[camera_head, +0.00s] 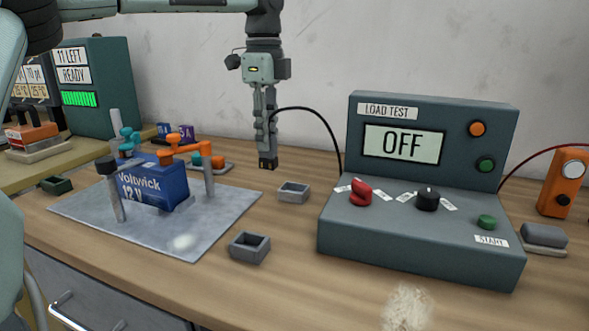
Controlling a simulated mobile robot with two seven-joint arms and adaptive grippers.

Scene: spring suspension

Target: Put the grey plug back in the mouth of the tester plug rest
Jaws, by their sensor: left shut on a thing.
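My left gripper (266,146) hangs fingers-down in the upper middle, shut on the grey plug (268,163). The plug's dark lower end shows below the fingers; its upper part is mostly hidden by them. A black cable (315,118) arcs from the plug down behind the load tester (432,185), whose screen reads OFF. A small grey open-topped holder (293,192) stands on the bench below and slightly right of the plug, apart from it. A second grey open holder (249,248) stands nearer the front. I cannot tell by label which is the tester plug rest. My right gripper is not in view.
A blue 12 V battery (155,187) with teal and orange clamps stands on a grey mat (215,212) to the left. An orange device (562,183) stands right of the tester. A teal READY unit (95,88) is at far left.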

